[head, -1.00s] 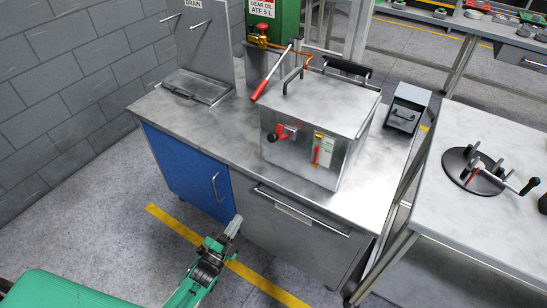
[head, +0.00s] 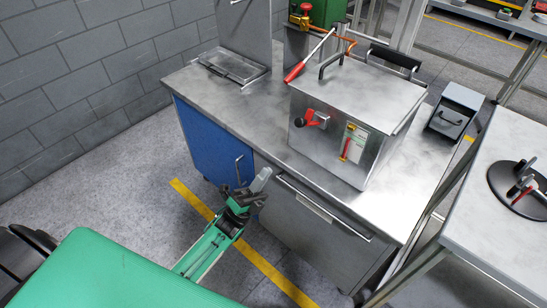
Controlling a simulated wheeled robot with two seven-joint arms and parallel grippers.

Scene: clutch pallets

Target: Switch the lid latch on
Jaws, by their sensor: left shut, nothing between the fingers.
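A metal box (head: 330,90) with a lid stands on the steel workbench. Which of the two is the lid latch I cannot tell for sure. My left gripper (head: 263,179) is shut and empty, in front of the bench below its front edge, by the blue door. It is apart from the box. My right gripper is not in view.
The workbench top (head: 215,108) has a tray (head: 232,66) at its back left. A long red-handled lever (head: 308,58) rises beside the box's lid. A grey bin (head: 453,112) sits right of the box. Another table (head: 480,200) stands at the right. The floor ahead is clear.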

